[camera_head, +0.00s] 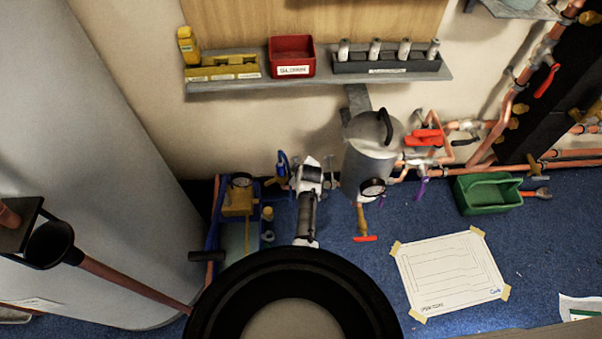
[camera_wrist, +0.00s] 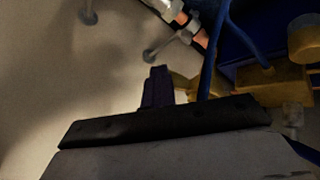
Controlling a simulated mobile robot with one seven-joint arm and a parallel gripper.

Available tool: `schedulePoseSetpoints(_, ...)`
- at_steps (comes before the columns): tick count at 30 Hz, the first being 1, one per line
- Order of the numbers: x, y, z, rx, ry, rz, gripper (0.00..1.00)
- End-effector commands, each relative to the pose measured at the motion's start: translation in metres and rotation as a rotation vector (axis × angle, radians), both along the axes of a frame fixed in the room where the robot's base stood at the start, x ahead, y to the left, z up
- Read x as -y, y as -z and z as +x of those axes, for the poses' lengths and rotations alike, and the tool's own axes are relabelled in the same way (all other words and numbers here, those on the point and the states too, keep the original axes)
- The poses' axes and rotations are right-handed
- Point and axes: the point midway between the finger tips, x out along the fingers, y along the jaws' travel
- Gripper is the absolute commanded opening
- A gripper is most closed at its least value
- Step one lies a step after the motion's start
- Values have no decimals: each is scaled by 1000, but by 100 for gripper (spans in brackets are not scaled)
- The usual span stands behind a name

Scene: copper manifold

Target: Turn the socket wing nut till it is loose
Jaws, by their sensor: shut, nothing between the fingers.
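My gripper (camera_wrist: 158,72) shows in the wrist view with its dark fingers pressed together and nothing between them. In the head view my white and black wrist (camera_head: 308,190) reaches toward the wall, between the blue fittings and the grey tank; the fingertips are not clear there. I cannot pick out the socket wing nut for sure. Small grey metal pieces, one (camera_wrist: 155,54) just above the fingertips and one (camera_wrist: 88,14) at the upper left, show dimly in the wrist view, apart from the fingers.
The grey tank (camera_head: 369,158) with a gauge stands right of my wrist. Blue pipework with a yellow block (camera_head: 238,201) is at the left, and a blue hose (camera_wrist: 208,65) runs close beside the fingers. A shelf (camera_head: 320,84) is above. A green tray (camera_head: 487,197) sits at the right.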

Motion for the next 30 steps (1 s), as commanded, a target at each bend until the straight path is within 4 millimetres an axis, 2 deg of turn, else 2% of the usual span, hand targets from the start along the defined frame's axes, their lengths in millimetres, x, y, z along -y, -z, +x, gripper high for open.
schedulePoseSetpoints(17, -1, -8, 2, 14, -2, -1, 0)
schedulePoseSetpoints(23, 1, -30, -17, 11, -2, -1, 0)
schedulePoseSetpoints(30, 6, -68, -48, 6, 0, -1, 0)
